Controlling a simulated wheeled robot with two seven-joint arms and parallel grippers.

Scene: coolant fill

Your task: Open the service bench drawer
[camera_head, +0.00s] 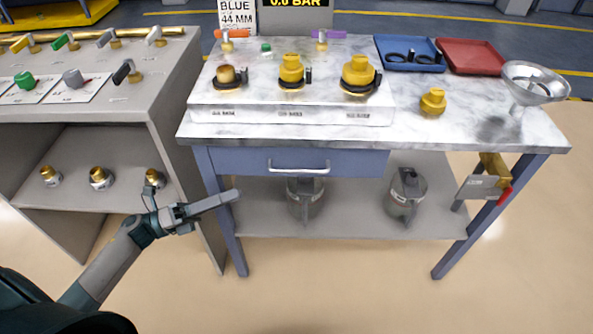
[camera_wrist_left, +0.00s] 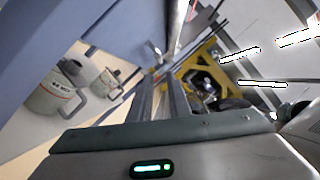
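The service bench drawer (camera_head: 235,162) is a blue-grey front under the bench's left part, and it looks closed. Its pale bar handle (camera_head: 299,169) runs along the front. My left gripper (camera_head: 238,195) is below and to the left of the handle, near the bench's front left leg and apart from the handle. Its fingers point right. In the left wrist view the fingers (camera_wrist_left: 162,100) run close together, and I cannot tell whether a gap remains between the tips. Nothing shows held in them. My right gripper is not in view.
The marble-topped service bench (camera_head: 440,150) carries yellow-capped fittings, a funnel (camera_head: 535,85), a blue tray (camera_head: 410,66) and a red tray (camera_head: 470,70). Two jugs (camera_head: 306,200) (camera_head: 405,195) stand on its lower shelf. A grey cabinet (camera_head: 165,100) stands left. Floor in front is clear.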

